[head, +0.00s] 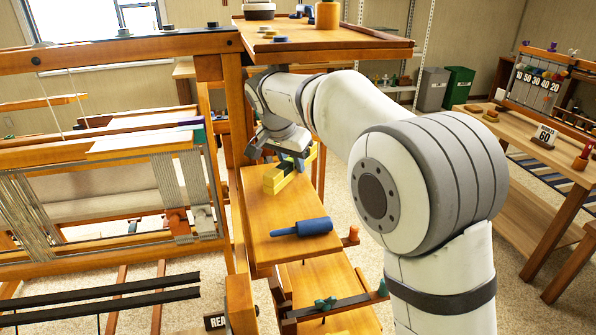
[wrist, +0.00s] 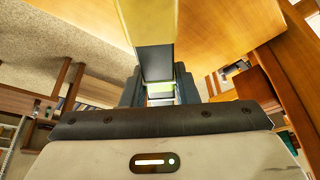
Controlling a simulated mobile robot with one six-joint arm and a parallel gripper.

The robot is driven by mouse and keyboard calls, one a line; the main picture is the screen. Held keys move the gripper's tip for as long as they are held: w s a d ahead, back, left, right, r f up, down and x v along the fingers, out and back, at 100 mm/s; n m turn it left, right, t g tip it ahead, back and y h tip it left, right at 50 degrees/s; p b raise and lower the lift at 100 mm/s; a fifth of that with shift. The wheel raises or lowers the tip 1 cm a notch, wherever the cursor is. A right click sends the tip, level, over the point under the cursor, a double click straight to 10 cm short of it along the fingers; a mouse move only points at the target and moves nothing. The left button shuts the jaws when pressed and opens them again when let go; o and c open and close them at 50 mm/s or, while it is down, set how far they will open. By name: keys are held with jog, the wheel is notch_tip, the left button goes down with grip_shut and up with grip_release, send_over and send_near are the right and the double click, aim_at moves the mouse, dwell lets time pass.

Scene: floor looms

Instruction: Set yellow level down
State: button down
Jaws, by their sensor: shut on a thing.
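The yellow level (head: 275,180) is at the far part of the small wooden shelf (head: 262,247) on the loom's right side. My gripper (head: 295,161) is shut on it, reaching down from above. The level lies at or just over the shelf top; I cannot tell whether it touches. In the wrist view the yellow level (wrist: 149,18) runs up from between the dark fingers of my gripper (wrist: 158,88). Part of the level is hidden by the fingers.
A blue-handled tool (head: 303,228) lies on the shelf's nearer half, apart from the level. A higher wooden shelf (head: 330,43) with small items overhangs the arm. The loom frame (head: 208,68) stands close on the left. Bare shelf top shows between level and tool.

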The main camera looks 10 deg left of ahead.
aim_at(294, 173)
jog(key=x, duration=0.3)
jog(key=shift+s+f, duration=0.1)
jog(key=shift+f, duration=0.25)
jog(key=shift+f, duration=0.2)
jog(key=c, duration=1.1)
grip_release()
jog(key=shift+r, duration=0.1)
